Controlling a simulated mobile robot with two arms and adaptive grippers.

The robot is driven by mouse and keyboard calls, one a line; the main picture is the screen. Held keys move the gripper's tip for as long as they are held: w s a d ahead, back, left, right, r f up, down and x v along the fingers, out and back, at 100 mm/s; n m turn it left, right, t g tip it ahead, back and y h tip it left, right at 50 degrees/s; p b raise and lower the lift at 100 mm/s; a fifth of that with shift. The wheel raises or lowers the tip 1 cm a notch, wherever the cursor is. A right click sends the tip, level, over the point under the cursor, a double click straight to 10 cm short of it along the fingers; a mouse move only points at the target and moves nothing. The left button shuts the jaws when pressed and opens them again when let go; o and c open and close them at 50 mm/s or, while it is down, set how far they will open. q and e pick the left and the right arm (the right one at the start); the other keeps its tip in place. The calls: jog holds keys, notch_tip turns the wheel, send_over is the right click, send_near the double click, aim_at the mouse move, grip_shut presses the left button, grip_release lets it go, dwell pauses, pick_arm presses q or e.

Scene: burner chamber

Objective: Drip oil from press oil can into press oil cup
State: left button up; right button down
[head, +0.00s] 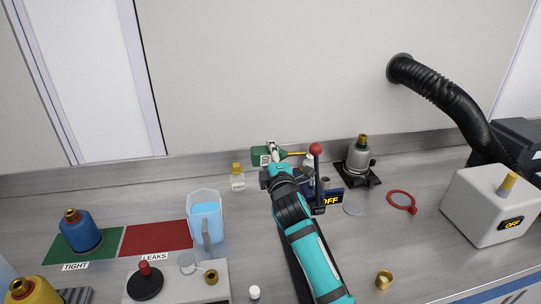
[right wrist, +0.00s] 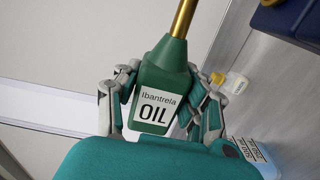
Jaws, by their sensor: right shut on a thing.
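My right gripper (head: 272,158) is shut on the green oil can (head: 260,156) near the back wall. In the right wrist view, the can (right wrist: 163,85) reads "Ibantrela OIL" and sits between the fingers of the gripper (right wrist: 165,98). In the head view the can lies on its side, its brass spout (head: 297,153) pointing right toward a red-knobbed lever (head: 316,150). The lever stands at a dark blue device with an OFF display (head: 330,197). A small grey cup-like part (head: 325,183) shows there; I cannot tell if it is the oil cup. No oil drops are visible. My left gripper is not in view.
A jug of blue liquid (head: 205,222), a yellow-capped bottle (head: 237,178) and a grey burner (head: 358,157) stand around the arm. A red ring (head: 402,201) and a brass part (head: 383,280) lie right. A white OFF box (head: 492,208) stands far right.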

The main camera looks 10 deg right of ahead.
jog(key=shift+d+r+m+p, duration=0.1)
jog(key=shift+r+m+p, duration=0.55)
jog(key=shift+r+m, duration=0.4)
jog(key=shift+d+r+m+p, duration=0.15)
jog(key=shift+r+m+p, duration=0.25)
jog(key=shift+m, duration=0.15)
jog(key=shift+f, duration=0.1)
dwell(1.1)
jog(key=shift+a+f+n, duration=0.2)
jog(key=shift+f+n, duration=0.8)
jog(key=shift+n, duration=0.2)
